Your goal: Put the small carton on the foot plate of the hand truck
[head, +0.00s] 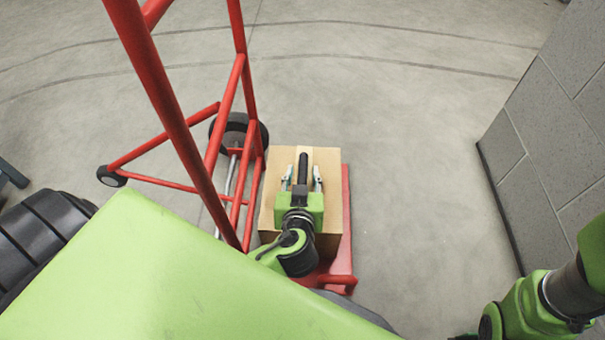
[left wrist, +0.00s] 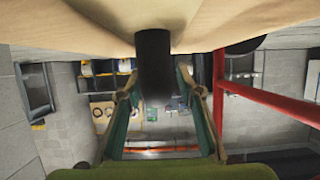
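The small carton (head: 269,208) is a tan box with a paler tape strip along its top. In the head view it is over the red foot plate (head: 347,215) of the hand truck (head: 170,110); the plate shows along its right and near sides. I cannot see whether its underside touches the plate. My left gripper (head: 302,176) is over the carton's top, its two fingers apart with a black rod between them. In the left wrist view the carton (left wrist: 90,25) fills the top edge, and the fingers (left wrist: 157,90) stand apart, not around it. My right gripper is out of view.
The hand truck's red frame and wheels (head: 112,176) stand left of the carton. A grey block wall (head: 540,130) is at the right. The concrete floor (head: 420,150) between them is clear. Shelving (left wrist: 100,85) shows in the left wrist view.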

